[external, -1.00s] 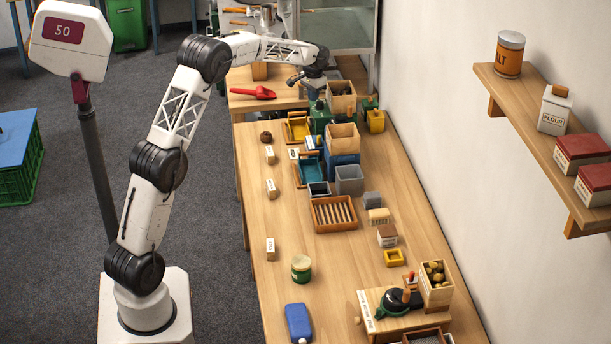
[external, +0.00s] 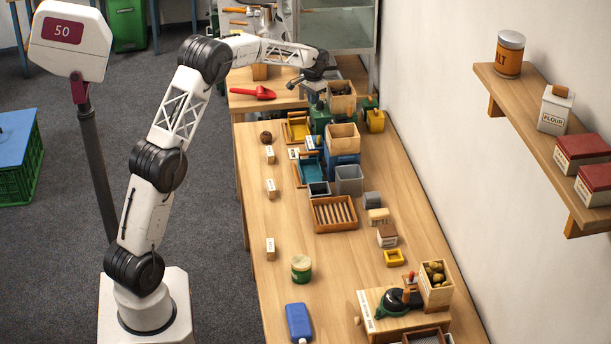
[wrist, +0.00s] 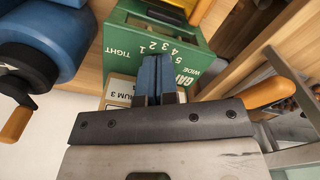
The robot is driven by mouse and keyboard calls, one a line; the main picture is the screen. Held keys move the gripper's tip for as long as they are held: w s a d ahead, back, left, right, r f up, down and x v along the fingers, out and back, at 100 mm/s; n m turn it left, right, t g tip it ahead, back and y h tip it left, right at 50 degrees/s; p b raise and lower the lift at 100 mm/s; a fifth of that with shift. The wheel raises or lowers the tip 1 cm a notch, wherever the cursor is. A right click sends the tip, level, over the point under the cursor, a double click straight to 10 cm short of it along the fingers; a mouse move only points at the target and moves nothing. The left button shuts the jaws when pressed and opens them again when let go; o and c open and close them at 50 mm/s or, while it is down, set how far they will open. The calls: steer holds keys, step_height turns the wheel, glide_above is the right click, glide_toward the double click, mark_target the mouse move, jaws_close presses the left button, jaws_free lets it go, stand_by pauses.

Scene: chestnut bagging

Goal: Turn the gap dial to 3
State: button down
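The gap scale is on a green panel (wrist: 122,37) in the wrist view, printed TIGHT, WIDE and several numbers, 1 to 5. My gripper (wrist: 153,60) reaches over this panel with its two blue-grey fingers close together, apparently shut. The fingertips lie just below the low numbers and cover part of the GAP lettering. The dial's pointer is hidden or cannot be told apart from the fingers, so its setting is unclear. In the external view, my gripper (external: 294,83) is at the far end of the work table, by the green machine (external: 320,117).
A pale card (wrist: 121,89) ending in "MUM 3" sits by the panel. A blue rounded part (wrist: 45,40) is close on the left, and an orange handle (wrist: 266,93) is close on the right. A red scoop (external: 254,93) lies on the far table. The near table's left side has free room.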

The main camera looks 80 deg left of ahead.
mark_target(314, 112)
steer(key=shift+d+f, duration=0.25)
steer(key=shift+f, duration=0.35)
steer(key=shift+d+f, duration=0.25)
steer(key=shift+f, duration=0.3)
steer(key=shift+w+d, duration=0.3)
steer(key=shift+d, duration=0.05)
steer(key=shift+w+d, duration=0.15)
steer(key=shift+d, duration=0.05)
steer(key=shift+a, duration=0.1)
steer(key=shift+s+d, duration=0.2)
steer(key=shift+s, duration=0.2)
steer(key=shift+w+a+r, duration=0.1)
steer(key=shift+a+r, duration=0.05)
steer(key=shift+r, duration=3.5)
steer(key=shift+a, duration=0.15)
steer(key=shift+a+r, duration=0.5)
steer(key=shift+a, duration=0.15)
